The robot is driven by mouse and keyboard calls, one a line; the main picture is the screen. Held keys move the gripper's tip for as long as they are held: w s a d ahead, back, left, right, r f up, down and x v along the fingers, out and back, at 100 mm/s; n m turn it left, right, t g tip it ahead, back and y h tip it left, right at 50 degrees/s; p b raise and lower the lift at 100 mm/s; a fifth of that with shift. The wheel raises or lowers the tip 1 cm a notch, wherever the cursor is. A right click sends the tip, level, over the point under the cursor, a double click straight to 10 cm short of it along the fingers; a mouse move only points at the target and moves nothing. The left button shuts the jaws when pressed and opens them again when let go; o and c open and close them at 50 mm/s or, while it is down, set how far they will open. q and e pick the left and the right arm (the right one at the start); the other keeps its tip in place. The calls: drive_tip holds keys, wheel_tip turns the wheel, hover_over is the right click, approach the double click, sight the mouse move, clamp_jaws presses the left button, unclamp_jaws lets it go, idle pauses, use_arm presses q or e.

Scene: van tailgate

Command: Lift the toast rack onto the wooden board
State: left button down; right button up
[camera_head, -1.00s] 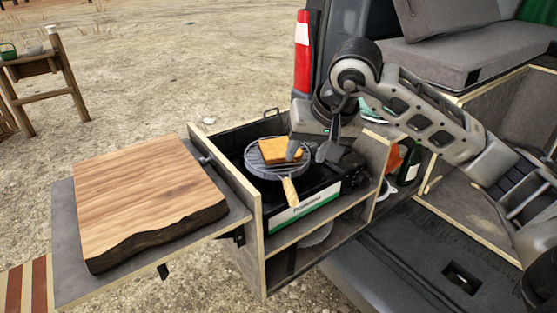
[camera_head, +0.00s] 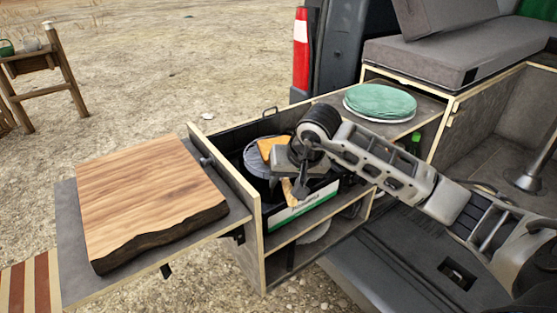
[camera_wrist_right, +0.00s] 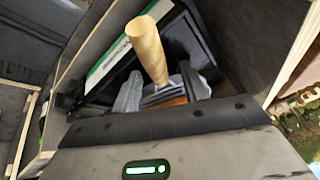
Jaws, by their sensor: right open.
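The toast rack (camera_head: 256,162) is a round grill with a wooden handle. It sits on the camp stove (camera_head: 305,203) in the pull-out kitchen box, with toast (camera_head: 267,147) on it. My right gripper (camera_head: 298,188) is open, low over the handle, and covers part of the rack. In the right wrist view the pale handle (camera_wrist_right: 148,48) lies between my open fingers (camera_wrist_right: 162,92); contact is not clear. The wooden board (camera_head: 150,205) lies bare on the grey side shelf at the left. My left gripper is not in view.
The kitchen box's wooden side wall (camera_head: 228,180) stands between stove and board. A green-topped round stack (camera_head: 380,102) sits on the box top behind my right arm. A green bottle (camera_head: 415,143) stands below it. The board's top is clear.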

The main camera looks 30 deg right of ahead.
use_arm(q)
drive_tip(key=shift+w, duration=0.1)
use_arm(e)
clamp_jaws()
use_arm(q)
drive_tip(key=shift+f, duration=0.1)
use_arm(e)
drive_tip(key=shift+r, duration=0.2)
